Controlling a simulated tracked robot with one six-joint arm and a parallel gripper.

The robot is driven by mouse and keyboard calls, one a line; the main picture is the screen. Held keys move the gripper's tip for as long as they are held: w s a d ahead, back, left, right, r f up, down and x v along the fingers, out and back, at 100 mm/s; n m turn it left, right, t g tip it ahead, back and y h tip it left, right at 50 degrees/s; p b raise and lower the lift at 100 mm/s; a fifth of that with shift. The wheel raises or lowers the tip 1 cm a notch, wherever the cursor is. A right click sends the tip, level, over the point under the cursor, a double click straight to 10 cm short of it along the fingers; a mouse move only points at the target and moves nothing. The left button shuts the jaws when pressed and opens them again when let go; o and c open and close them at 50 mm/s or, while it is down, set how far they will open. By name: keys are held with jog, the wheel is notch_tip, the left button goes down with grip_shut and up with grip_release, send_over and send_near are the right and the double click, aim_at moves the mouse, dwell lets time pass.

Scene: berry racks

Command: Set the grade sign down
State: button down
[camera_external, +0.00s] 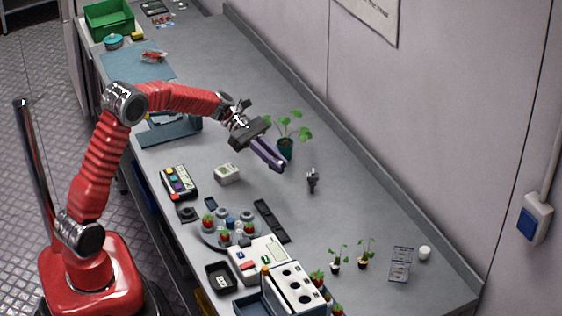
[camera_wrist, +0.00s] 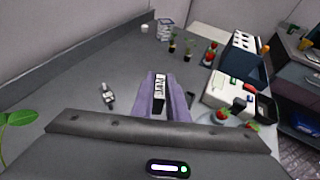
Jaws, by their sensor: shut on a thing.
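My gripper (camera_external: 270,158) has purple fingers and is over the middle of the bench, just left of a potted plant. In the wrist view my gripper (camera_wrist: 162,100) is shut on a narrow dark piece with white markings, the grade sign (camera_wrist: 160,90), between its fingers. The markings are too small to read. In the external view the fingers hide the sign. The fingers point down and to the right, and I cannot tell how far they are above the bench.
The potted plant (camera_external: 286,147) stands close to the fingers. A small dark tool (camera_external: 312,180) lies to the right. A white box (camera_external: 228,174), a round plate with strawberries (camera_external: 213,236) and white machines (camera_external: 258,258) stand in front. Bare grey bench (camera_external: 350,215) lies beyond the tool.

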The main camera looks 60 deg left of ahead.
jog(key=w+a+r+n+t+y, duration=0.1)
jog(key=w+a+n+t+y, duration=0.15)
jog(key=a, duration=0.35)
jog(key=w+a+r+n+t+y, duration=0.1)
jog(key=w+a+n+t, duration=0.15)
jog(key=a, duration=0.45)
jog(key=n+t+y, duration=0.2)
jog(key=n+y, duration=1.1)
jog(key=y, duration=0.1)
send_over(228, 134)
notch_tip(228, 134, down, 5)
jog(key=shift+w+f, duration=0.1)
jog(key=shift+f, duration=0.1)
jog(key=shift+f, duration=3.1)
jog(key=shift+f, duration=1.9)
